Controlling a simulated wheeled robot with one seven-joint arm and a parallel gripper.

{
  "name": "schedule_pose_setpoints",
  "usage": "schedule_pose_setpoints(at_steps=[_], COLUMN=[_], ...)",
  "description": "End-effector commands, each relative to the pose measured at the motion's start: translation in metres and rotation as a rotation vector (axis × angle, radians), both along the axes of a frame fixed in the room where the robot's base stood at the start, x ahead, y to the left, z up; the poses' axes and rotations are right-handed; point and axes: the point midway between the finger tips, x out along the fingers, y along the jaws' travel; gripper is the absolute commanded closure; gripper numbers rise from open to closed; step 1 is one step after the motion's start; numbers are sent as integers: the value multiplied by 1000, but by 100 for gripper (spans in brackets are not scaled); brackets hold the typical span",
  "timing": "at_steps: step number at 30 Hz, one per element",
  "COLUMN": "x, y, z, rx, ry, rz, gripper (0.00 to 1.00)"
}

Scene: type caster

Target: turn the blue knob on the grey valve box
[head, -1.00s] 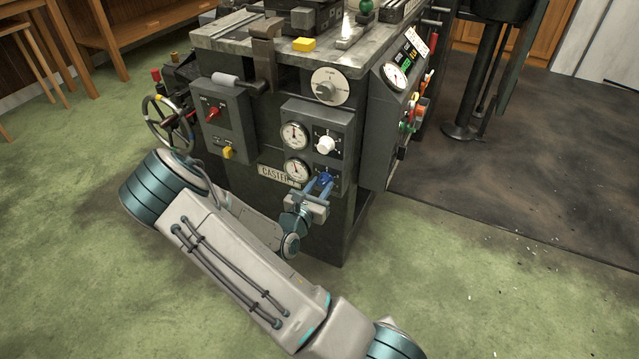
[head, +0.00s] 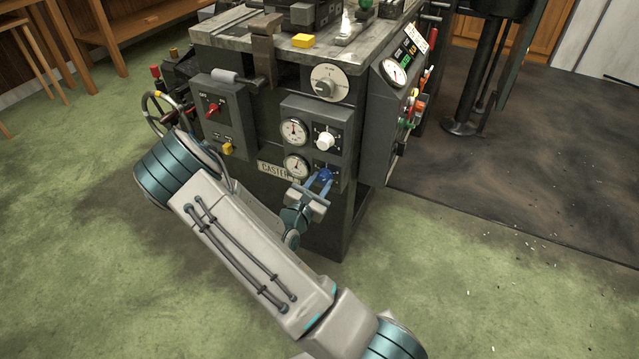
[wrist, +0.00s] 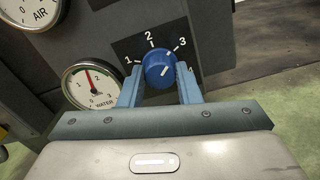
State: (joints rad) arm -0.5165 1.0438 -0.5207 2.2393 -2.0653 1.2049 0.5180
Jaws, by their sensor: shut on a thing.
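The blue knob (head: 325,175) is low on the grey valve box (head: 342,118), on the front of the caster. In the wrist view the blue knob (wrist: 159,68) has a white pointer line and sits on a dark plate marked 1, 2 and 3. The gripper (wrist: 160,82) also shows around the knob in the wrist view.
A white knob (head: 325,140) sits above the blue one. An air gauge (head: 294,132) and a water gauge (head: 296,166) are to their left. The switch box (head: 222,115) with a red switch is further left. Green floor lies open in front.

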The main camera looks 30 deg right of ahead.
Motion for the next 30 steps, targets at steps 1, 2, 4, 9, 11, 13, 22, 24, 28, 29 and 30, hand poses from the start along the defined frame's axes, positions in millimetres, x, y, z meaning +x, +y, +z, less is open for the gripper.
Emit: schedule_pose_setpoints(at_steps=[1, 2, 4, 9, 11, 13, 22, 24, 28, 29, 30], x=[0, 0, 0, 0, 0, -1, -29, -40, -58, -62, -66], y=[0, 0, 0, 0, 0, 2, 40, 53, 76, 80, 86], z=[0, 0, 0, 0, 0, 0, 1, 2, 1, 1, 1], rx=[0, 0, 0, 0, 0, 0, 2, 1, 1, 1, 1], ry=[2, 2, 2, 1, 1, 1, 4, 4, 4, 3, 4], rz=[-1, -1, -1, 0, 0, 0, 5, 4, 4, 3, 4], gripper=[92, 61, 48, 48, 48, 48, 48, 48, 48, 48, 48])
